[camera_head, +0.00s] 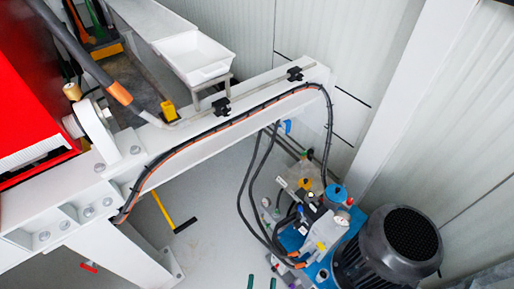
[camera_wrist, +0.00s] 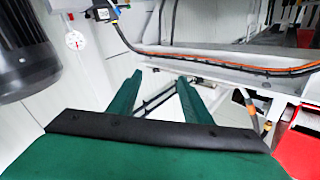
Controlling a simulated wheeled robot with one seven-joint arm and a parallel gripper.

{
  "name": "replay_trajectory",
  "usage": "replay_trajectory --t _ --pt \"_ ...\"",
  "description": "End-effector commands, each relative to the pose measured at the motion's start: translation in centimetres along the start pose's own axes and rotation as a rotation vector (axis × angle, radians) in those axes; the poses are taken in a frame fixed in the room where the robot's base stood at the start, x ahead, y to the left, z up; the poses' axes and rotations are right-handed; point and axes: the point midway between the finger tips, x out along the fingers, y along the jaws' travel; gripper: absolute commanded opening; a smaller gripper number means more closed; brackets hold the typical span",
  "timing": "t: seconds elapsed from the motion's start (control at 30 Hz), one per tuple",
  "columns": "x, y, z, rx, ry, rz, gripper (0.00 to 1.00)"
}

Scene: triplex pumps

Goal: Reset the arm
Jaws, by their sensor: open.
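My gripper (camera_wrist: 159,78) shows in the wrist view with its two green fingers apart and nothing between them. Behind the fingers are a black strip and the green gripper body. In the head view, two small green tips at the bottom edge look like the fingers of my gripper (camera_head: 262,282); the rest of the arm is out of view there. The fingers appear clear of the pump and the white beam.
A pump unit with a dark motor (camera_head: 400,245) and blue block stands at lower right. A white beam (camera_head: 215,135) carries black and orange cables. A white tray (camera_head: 193,57) stands behind it. A yellow-handled tool (camera_head: 165,210) and grey floor (camera_head: 215,235) lie below.

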Motion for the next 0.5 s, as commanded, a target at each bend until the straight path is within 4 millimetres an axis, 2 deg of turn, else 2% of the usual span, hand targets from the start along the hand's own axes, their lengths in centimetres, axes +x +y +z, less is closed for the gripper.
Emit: replay_trajectory --t 0.03,0.2,0.33,0.5 --pt "-1.3 -0.4 -1.1 -0.029 -0.031 -0.014 0.45" --pt "-4.5 -1.9 -4.3 -0.14 -0.148 -0.061 0.45" --pt "-6.4 -2.6 -6.5 -0.219 -0.227 -0.076 0.45" --pt "-7.6 -2.8 -8.2 -0.282 -0.29 -0.078 0.45"
